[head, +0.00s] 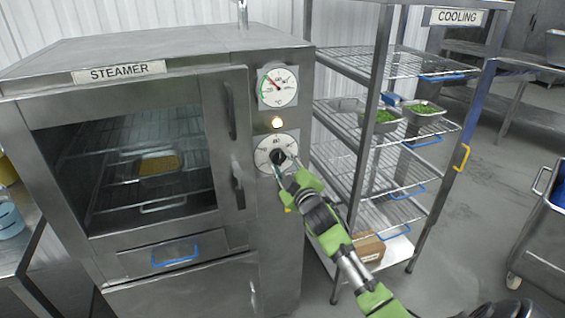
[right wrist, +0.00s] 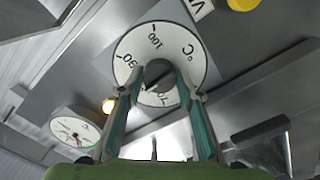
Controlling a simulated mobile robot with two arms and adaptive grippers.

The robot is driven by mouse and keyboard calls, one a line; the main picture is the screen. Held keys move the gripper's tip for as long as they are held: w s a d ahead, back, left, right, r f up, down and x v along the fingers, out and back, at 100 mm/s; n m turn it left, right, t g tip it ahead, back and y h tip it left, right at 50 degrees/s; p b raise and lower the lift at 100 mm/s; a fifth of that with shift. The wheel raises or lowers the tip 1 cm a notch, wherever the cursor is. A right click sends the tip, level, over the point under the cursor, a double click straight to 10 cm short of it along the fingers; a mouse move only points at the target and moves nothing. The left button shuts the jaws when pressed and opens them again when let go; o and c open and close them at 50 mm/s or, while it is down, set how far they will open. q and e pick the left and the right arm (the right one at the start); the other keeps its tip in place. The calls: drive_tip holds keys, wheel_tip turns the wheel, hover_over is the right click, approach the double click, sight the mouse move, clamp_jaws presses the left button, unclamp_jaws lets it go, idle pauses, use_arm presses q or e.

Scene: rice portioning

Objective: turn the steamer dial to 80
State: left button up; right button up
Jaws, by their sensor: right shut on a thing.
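The steamer (head: 225,60) stands at the left with its glass door shut. Its round white dial (head: 264,146) with a black centre knob (head: 277,156) is on the front panel, right of the door. My right gripper (head: 281,163) reaches the dial from the lower right and is shut on the knob. In the right wrist view, the two fingers (right wrist: 160,88) press on both sides of the knob (right wrist: 159,72), in front of the dial plate (right wrist: 192,48). Numbers such as 100 show on the plate; the exact setting cannot be told. My left gripper is out of view.
Above the dial are a glowing amber lamp (head: 277,122) and a temperature gauge (head: 279,86). A tray of yellowish food (head: 160,166) sits inside the steamer. The cooling rack (head: 374,100) with trays of green food stands close on the right. A cart (head: 545,235) is at the far right.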

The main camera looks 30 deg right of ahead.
drive_tip(key=shift+f, duration=0.1)
idle(0.3)
drive_tip(key=o, duration=1.1)
drive_tip(key=v, duration=1.2)
drive_tip(key=shift+d, duration=0.1)
